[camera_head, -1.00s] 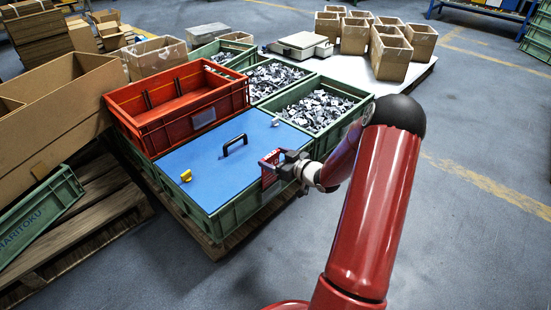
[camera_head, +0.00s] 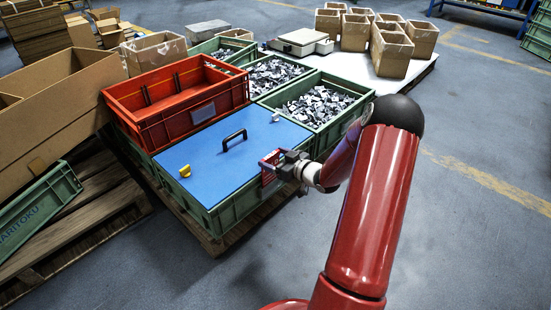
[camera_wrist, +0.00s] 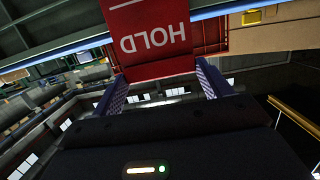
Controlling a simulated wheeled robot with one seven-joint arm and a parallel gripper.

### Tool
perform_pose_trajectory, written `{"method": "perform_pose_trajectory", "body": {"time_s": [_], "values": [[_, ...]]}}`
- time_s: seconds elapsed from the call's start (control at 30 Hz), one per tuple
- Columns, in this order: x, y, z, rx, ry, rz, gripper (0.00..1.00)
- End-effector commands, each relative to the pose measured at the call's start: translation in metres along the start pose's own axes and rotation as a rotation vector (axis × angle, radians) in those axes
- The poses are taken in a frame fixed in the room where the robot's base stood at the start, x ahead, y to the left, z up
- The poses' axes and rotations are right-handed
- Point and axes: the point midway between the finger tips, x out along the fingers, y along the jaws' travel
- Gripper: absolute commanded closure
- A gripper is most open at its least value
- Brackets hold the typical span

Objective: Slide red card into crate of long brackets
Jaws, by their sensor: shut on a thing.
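My gripper (camera_head: 279,163) is shut on the red card (camera_wrist: 160,40), which reads HOLD upside down between the two fingers in the wrist view. In the head view the card (camera_head: 268,174) is a small red patch at the right wall of the green crate with the blue lid (camera_head: 200,158). I cannot tell whether the card touches that wall. The lid hides this crate's contents, so I cannot tell if long brackets are inside. The lid has a black handle (camera_head: 234,140) and a yellow clip (camera_head: 185,171).
A red crate (camera_head: 160,133) stands behind the lid. Green crates of metal parts (camera_head: 318,105) stand behind and to the right. A cardboard box (camera_head: 62,110) and another green crate (camera_head: 38,212) are at left. Floor at right is clear.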

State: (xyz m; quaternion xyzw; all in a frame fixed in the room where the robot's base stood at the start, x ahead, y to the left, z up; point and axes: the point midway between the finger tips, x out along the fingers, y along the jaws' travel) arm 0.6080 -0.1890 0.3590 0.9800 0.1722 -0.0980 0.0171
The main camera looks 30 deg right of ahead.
Motion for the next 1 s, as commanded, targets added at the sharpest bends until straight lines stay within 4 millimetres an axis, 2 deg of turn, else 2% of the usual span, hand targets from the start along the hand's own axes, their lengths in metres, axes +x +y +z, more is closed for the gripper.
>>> {"method": "perform_pose_trajectory", "body": {"time_s": [1.0], "values": [[0.005, 0.000, 0.026, 0.001, 0.001, 0.000, 0.56]]}}
